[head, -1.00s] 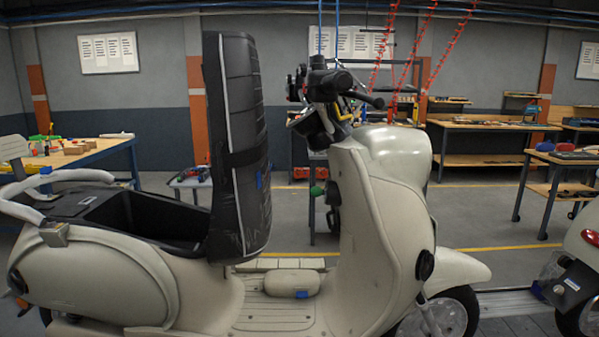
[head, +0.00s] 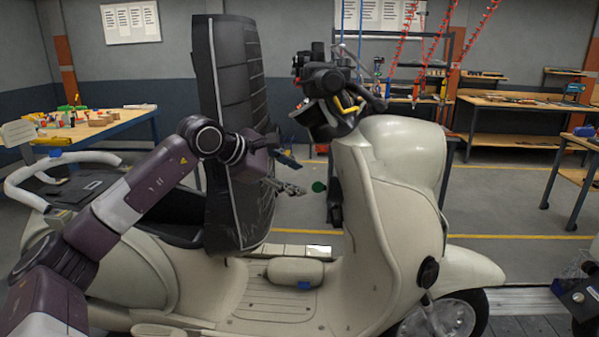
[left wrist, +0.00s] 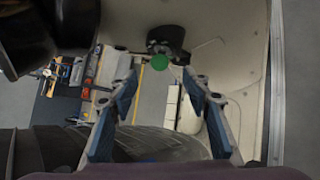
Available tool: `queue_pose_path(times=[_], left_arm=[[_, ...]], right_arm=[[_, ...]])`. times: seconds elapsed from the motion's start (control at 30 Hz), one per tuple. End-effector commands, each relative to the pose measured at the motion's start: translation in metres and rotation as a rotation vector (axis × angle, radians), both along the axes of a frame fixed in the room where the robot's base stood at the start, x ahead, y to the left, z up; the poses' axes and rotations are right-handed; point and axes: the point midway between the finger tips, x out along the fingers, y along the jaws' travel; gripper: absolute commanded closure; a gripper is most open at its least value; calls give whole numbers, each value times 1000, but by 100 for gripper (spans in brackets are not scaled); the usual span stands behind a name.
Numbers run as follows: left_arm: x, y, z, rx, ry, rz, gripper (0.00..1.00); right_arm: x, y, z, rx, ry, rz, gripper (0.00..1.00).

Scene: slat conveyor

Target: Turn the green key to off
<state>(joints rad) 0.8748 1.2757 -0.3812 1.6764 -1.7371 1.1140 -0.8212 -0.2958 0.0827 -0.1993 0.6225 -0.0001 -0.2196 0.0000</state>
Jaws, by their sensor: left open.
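The green key (head: 319,187) is a small round green knob on the rear side of the cream scooter's front shield (head: 375,185). In the left wrist view the green key (left wrist: 159,62) shows just beyond the fingertips, between them, by a dark fitting (left wrist: 166,38). Its exact angle cannot be told. My left gripper (head: 301,177) reaches in past the raised seat and is a short way left of the key. Its two blue-grey fingers (left wrist: 160,75) are spread apart with nothing between them. My right gripper is not in view.
The raised black seat (head: 228,90) stands upright beside my left forearm. The handlebar (head: 345,85) is above the key. The scooter's footboard (head: 275,305) lies below, with a cream rounded part (head: 295,271) on it. A workbench (head: 110,125) stands at the back left.

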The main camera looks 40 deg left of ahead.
Motion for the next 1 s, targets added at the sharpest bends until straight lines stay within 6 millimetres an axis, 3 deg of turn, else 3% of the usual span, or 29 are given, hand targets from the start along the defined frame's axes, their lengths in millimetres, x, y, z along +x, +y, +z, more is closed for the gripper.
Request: queue_pose_path(times=[0.5,0.9,1.0], left_arm=[[54,-12,-35,1,2,1,56],[61,-13,-42,4,1,2,56],[61,-13,-42,4,1,2,66]], right_arm=[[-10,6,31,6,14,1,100],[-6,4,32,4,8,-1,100],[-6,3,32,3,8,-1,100]])
